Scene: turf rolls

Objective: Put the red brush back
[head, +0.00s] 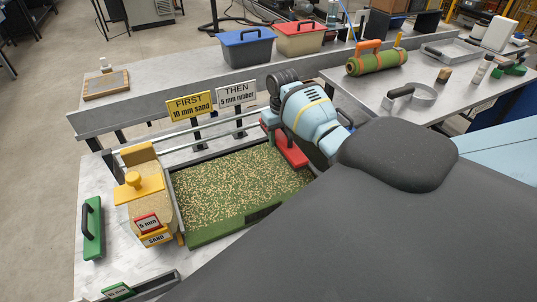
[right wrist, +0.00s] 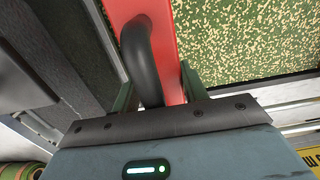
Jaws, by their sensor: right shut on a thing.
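The red brush (head: 292,152) has a long red body and a black arched handle, and lies at the far right edge of the turf tray (head: 205,232). My right gripper (right wrist: 157,92) is shut on its black handle; the red body (right wrist: 172,85) and handle (right wrist: 140,55) fill the middle of the right wrist view. In the head view my right wrist hides part of the brush and most of the gripper. I cannot tell whether the brush touches the tray. The turf is green with scattered tan grains. My left gripper is not in view.
A yellow sand spreader (head: 150,205) stands at the tray's left end. A green brush (head: 93,228) lies farther left. Signs "FIRST 10 mm sand" (head: 190,106) and "THEN 5 mm rubber" (head: 236,94) stand behind. Blue (head: 246,50) and red (head: 299,40) bins and a turf roll (head: 377,62) sit beyond.

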